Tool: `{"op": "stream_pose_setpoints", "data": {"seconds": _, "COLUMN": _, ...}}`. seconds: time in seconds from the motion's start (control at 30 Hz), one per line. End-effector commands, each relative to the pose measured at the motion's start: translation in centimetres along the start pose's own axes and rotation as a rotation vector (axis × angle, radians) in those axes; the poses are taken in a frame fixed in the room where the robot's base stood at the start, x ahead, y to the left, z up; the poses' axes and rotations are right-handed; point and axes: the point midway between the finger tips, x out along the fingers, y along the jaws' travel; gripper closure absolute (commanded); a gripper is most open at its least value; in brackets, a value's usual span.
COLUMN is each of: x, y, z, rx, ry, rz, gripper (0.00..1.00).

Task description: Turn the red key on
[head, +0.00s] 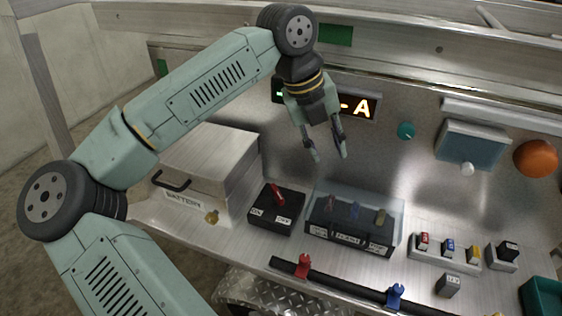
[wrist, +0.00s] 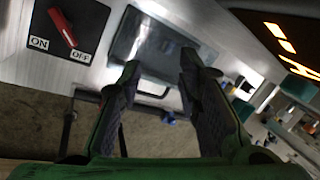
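A black switch box (head: 263,211) with a red key-like handle (head: 278,195) sits on the metal counter, right of the battery box. Its white labels read ON and OFF. In the wrist view the red handle (wrist: 62,27) is at the upper left, its lower end slanting toward the OFF label (wrist: 80,56). My gripper (head: 330,155) is open and empty, raised above and to the right of the switch box, apart from it. In the wrist view my gripper's fingers (wrist: 160,60) are spread, with nothing between them; the handle lies left of them.
A transparent case (head: 395,215) with coloured switches stands right of the switch box. The metal battery box (head: 205,160) stands left. Red (head: 303,265) and blue (head: 395,295) pieces sit on a black bar (head: 345,284) in front. A lit display (head: 360,107) is behind my gripper.

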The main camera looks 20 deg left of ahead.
Motion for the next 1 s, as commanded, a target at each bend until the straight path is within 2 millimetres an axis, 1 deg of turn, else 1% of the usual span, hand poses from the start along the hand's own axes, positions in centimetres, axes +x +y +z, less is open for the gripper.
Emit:
{"op": "stream_pose_setpoints", "data": {"seconds": 0.03, "x": -0.2, "y": 3.0, "z": 1.0, "rx": -0.08, "ry": -0.009, "rz": 0.107, "gripper": 0.68}}
{"op": "stream_pose_setpoints", "data": {"seconds": 0.1, "x": -0.4, "y": 6.2, "z": 1.8, "rx": -0.168, "ry": -0.017, "rz": 0.22, "gripper": 0.68}}
{"op": "stream_pose_setpoints", "data": {"seconds": 0.2, "x": -0.8, "y": 9.1, "z": 2.2, "rx": -0.245, "ry": -0.025, "rz": 0.317, "gripper": 0.68}}
{"op": "stream_pose_setpoints", "data": {"seconds": 0.23, "x": -0.8, "y": 9.6, "z": 2.3, "rx": -0.259, "ry": -0.027, "rz": 0.333, "gripper": 0.68}}
{"op": "stream_pose_setpoints", "data": {"seconds": 0.3, "x": -0.7, "y": 10.3, "z": 2.3, "rx": -0.276, "ry": -0.028, "rz": 0.355, "gripper": 0.68}}
{"op": "stream_pose_setpoints", "data": {"seconds": 0.37, "x": -0.3, "y": 10.6, "z": 2.3, "rx": -0.279, "ry": -0.027, "rz": 0.359, "gripper": 0.68}}
{"op": "stream_pose_setpoints", "data": {"seconds": 0.47, "x": 0.9, "y": 11.0, "z": 2.2, "rx": -0.277, "ry": -0.025, "rz": 0.357, "gripper": 0.68}}
{"op": "stream_pose_setpoints", "data": {"seconds": 0.8, "x": 6.8, "y": 12.9, "z": 2.0, "rx": -0.273, "ry": -0.023, "rz": 0.353, "gripper": 0.68}}
{"op": "stream_pose_setpoints", "data": {"seconds": 0.9, "x": 8.0, "y": 13.4, "z": 2.1, "rx": -0.273, "ry": -0.025, "rz": 0.352, "gripper": 0.68}}
{"op": "stream_pose_setpoints", "data": {"seconds": 1.0, "x": 8.8, "y": 13.7, "z": 2.0, "rx": -0.273, "ry": -0.026, "rz": 0.352, "gripper": 0.68}}
